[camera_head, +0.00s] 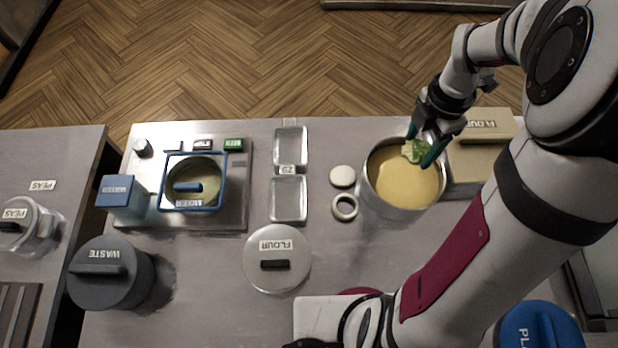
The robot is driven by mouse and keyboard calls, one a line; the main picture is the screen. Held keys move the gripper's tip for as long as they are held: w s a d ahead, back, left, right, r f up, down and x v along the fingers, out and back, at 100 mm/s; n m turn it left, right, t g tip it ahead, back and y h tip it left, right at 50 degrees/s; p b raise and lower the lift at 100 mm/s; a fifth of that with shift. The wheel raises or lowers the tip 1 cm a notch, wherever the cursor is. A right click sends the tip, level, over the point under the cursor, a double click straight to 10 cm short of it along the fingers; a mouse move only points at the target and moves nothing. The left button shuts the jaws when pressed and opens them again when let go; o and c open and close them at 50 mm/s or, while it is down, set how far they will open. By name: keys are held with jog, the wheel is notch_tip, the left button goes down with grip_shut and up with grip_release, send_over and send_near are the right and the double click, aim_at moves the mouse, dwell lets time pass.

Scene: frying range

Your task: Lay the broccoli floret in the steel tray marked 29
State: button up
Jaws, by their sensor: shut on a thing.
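My gripper (428,148) is shut on the green broccoli floret (413,151), over the far side of a pot (376,196) of yellow batter. Whether the floret touches the batter is hard to tell. Two small rectangular steel trays lie left of the pot, one behind the other. The nearer tray (288,219) has a small label (287,170) at its far edge that seems to read 29. The farther tray (291,146) has another label (290,122), too small to read surely. Both trays look empty.
A white round lid (342,176) and a ring (344,207) lie between trays and pot. A FLOUR lid (277,245) lies in front of the trays. A blue-rimmed fryer (193,208) stands left, a dark WASTE bin (110,275) front left, and a FLOUR box (482,145) right.

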jog(key=shift+a, duration=0.1)
jog(key=w+a+f+n, duration=0.1)
jog(key=a+f+n, duration=0.15)
jog(key=a, duration=0.85)
jog(key=n, duration=0.3)
send_near(288, 201)
jog(key=shift+f, duration=2)
jog(key=o, duration=1)
jog(key=shift+o, duration=0.2)
